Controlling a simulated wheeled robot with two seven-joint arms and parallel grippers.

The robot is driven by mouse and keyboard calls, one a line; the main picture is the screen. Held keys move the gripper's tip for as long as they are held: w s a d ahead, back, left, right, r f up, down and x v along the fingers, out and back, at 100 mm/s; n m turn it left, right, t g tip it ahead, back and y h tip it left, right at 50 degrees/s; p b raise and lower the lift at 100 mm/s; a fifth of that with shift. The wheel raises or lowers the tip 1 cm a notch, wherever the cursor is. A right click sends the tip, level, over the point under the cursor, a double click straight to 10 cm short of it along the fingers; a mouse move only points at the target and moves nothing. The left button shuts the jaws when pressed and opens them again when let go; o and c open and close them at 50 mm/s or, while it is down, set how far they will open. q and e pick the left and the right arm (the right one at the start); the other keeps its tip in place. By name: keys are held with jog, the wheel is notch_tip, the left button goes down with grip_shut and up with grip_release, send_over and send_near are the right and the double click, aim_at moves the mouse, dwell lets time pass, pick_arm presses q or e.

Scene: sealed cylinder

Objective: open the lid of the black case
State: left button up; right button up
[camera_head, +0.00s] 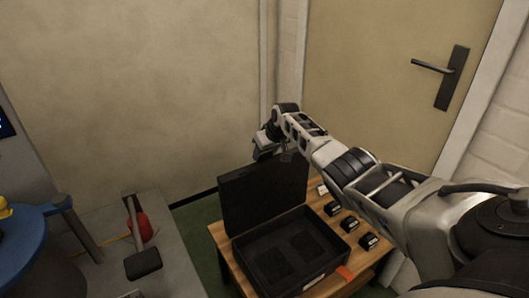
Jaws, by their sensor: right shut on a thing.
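The black case (287,254) lies on a wooden table, with a dark, empty-looking inside. Its lid (258,197) stands up, roughly upright, at the back of the case. My right gripper (267,151) is at the lid's upper edge, shut on the lid. The fingertips are small and partly hidden there. My right arm comes in from the right, above the table. My left gripper is not in view.
Several small black blocks (349,223) stand on the table (222,241) right of the case, below my right arm. An orange tag (346,272) is at the case's front right. A dark mallet (143,263) and a red object (144,229) lie on a grey surface at left.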

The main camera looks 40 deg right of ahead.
jog(key=shift+w+d+r, duration=0.15)
jog(key=shift+w+r, duration=0.15)
jog(key=shift+w, duration=0.35)
jog(key=o, duration=1.4)
jog(key=shift+s, duration=0.15)
jog(key=shift+f, duration=0.15)
jog(key=p+v, duration=0.2)
jog(key=v, duration=1.4)
jog(key=shift+p, duration=0.35)
